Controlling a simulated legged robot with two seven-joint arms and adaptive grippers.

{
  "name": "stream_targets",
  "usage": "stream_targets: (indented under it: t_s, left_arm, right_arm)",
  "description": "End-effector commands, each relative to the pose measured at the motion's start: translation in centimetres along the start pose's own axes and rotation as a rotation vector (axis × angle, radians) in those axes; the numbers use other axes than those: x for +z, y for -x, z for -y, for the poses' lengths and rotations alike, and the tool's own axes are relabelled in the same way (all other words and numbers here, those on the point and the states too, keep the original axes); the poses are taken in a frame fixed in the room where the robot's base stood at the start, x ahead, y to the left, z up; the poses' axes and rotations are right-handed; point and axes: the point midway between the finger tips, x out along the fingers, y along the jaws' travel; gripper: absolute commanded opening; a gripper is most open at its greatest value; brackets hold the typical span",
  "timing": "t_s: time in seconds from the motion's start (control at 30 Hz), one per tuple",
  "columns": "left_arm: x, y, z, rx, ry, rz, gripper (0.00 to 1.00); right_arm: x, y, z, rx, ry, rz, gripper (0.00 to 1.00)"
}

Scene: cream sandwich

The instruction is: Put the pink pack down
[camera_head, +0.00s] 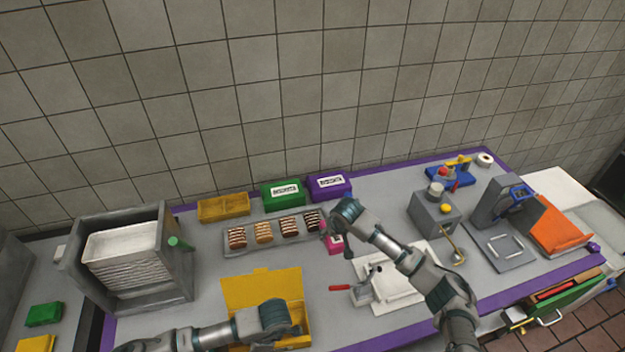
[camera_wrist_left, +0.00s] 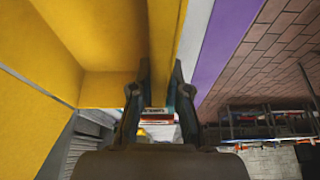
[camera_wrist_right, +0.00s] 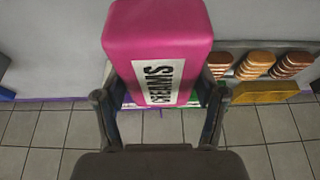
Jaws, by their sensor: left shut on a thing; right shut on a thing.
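The pink pack (camera_head: 335,247) shows in the head view just right of the grey tray, partly hidden by my right gripper (camera_head: 333,228). In the right wrist view the pink pack (camera_wrist_right: 158,40), with a white "CREAMS" label, sits between the fingers of my right gripper (camera_wrist_right: 160,105), which is shut on it. I cannot tell whether the pack touches the counter. My left gripper (camera_head: 292,328) is at the right side of the open yellow box (camera_head: 260,288). In the left wrist view its fingers (camera_wrist_left: 160,88) are shut on the wall of the yellow box (camera_wrist_left: 165,40).
The tray (camera_head: 262,246) holds several biscuit stacks. Grey machines stand further right.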

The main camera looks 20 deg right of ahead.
Motion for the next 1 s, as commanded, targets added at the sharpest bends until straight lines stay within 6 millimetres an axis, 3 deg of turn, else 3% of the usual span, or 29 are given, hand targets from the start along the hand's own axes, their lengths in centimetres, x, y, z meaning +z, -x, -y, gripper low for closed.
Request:
stream_targets:
  t_s: [0.3, 0.67, 1.0]
  left_arm:
    - [0.0, 0.0, 0.0, 0.000, 0.000, 0.000, 0.00]
    - [0.0, 0.0, 0.0, 0.000, 0.000, 0.000, 0.00]
    - [0.0, 0.0, 0.0, 0.000, 0.000, 0.000, 0.00]
  right_arm:
    - [2.1, -4.9, -0.1, 0.002, 0.000, 0.003, 0.28]
    - [3.7, -8.8, 0.0, 0.001, 0.000, 0.003, 0.28]
    - [3.9, -9.3, 0.0, 0.000, 0.000, 0.001, 0.28]
